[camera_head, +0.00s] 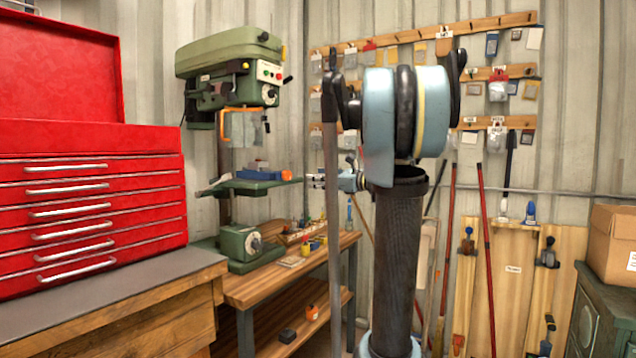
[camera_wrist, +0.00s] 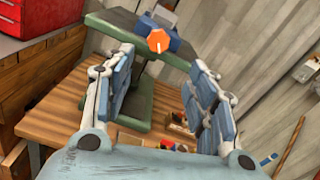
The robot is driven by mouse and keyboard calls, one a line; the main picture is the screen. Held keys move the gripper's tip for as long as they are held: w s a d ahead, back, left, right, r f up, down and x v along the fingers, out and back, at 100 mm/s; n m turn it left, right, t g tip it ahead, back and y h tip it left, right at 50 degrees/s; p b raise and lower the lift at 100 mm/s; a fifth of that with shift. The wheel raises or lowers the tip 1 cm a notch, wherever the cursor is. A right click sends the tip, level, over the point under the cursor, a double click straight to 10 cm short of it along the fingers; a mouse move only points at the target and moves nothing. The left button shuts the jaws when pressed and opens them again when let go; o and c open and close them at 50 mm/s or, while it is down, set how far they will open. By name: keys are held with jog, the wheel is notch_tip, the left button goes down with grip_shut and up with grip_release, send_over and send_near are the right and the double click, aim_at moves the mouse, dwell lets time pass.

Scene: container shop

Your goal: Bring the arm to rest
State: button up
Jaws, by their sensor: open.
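My gripper (camera_wrist: 158,100) is open and empty in the wrist view, with its two blue-padded fingers wide apart. In the head view my gripper (camera_head: 312,181) shows small at the left of my arm, beside the drill press table (camera_head: 250,187), and my arm hides part of it. The green drill press (camera_head: 232,70) stands on the wooden bench against the wall. A blue vise with an orange knob (camera_wrist: 160,40) sits on the press table, ahead of the fingers and apart from them.
A red tool chest (camera_head: 90,200) stands at the left on a workbench. Small items lie on the wooden bench (camera_head: 250,290) below the press table. Pegged tools hang on the back wall. A cardboard box (camera_head: 612,240) sits on a green cabinet (camera_head: 600,315) at the right.

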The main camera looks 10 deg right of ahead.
jog(key=s+a+f+n+g+h, duration=0.3)
jog(key=s+f+n, duration=0.3)
jog(key=s+f, duration=0.35)
jog(key=s+a+f+n+g+h, duration=0.25)
jog(key=s+f+n, duration=0.25)
jog(key=s+f, duration=0.45)
jog(key=s+d+f+n+g+h, duration=0.1)
jog(key=s+d+f+n+h, duration=0.3)
jog(key=s+f, duration=0.5)
jog(key=s+d+f+n+g+h, duration=0.2)
jog(key=s+d+f+n+h, duration=0.2)
jog(key=s+d+f+n, duration=0.4)
notch_tip(320, 180, down, 3)
jog(key=shift+s+f+h, duration=0.15)
jog(key=shift+s+h, duration=0.2)
jog(key=shift+s, duration=0.1)
jog(key=shift+w+f, duration=0.2)
jog(key=shift+w, duration=0.25)
